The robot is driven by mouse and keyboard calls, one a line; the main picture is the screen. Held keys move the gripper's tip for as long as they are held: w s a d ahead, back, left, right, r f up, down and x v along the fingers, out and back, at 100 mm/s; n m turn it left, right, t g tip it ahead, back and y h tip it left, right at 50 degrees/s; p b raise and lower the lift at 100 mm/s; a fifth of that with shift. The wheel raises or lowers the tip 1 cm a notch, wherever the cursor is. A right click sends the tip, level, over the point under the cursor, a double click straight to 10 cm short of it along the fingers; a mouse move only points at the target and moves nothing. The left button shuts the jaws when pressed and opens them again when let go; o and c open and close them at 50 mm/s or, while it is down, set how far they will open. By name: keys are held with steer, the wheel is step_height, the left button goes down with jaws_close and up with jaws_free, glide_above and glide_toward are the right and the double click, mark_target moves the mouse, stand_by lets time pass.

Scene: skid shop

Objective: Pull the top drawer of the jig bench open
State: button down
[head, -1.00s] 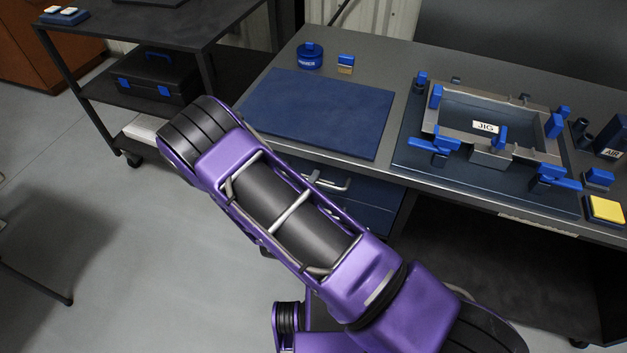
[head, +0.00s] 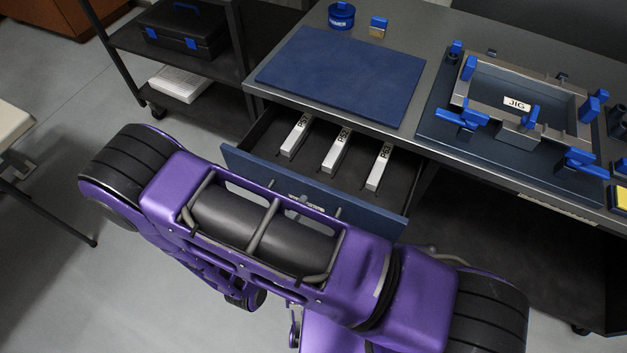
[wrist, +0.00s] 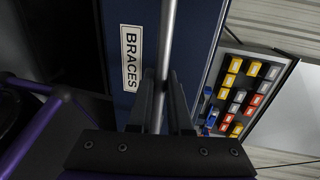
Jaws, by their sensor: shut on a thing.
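The top drawer (head: 375,215) of the jig bench (head: 440,150) stands pulled out in the head view, with its blue front away from the bench. Several pale labelled bars (head: 337,150) lie inside it. In the wrist view the blue drawer front (wrist: 125,25) carries a "BRACES" label, and a metal bar handle (wrist: 167,45) runs along it. My gripper (wrist: 162,100) has its two dark fingers closed around the handle. In the head view my purple arm covers part of the drawer front, and the gripper is mostly hidden behind it.
A blue mat (head: 342,75), a round blue container (head: 341,15) and a jig fixture (head: 530,115) are on the bench top. A dark shelf cart (head: 235,50) with a black case (head: 180,30) stands to the left. Grey floor is clear at lower left.

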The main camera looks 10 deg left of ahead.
steer(key=f+b+v, duration=0.1)
steer(key=f+v, duration=0.2)
steer(key=v, duration=1.2)
steer(key=shift+s+b, duration=0.4)
steer(key=shift+s, duration=0.1)
steer(key=shift+a+f, duration=0.1)
steer(key=c, duration=0.8)
jaws_free()
steer(key=shift+c, duration=0.2)
steer(key=v, duration=1.7)
steer(key=shift+s, duration=0.25)
steer(key=shift+w, duration=0.1)
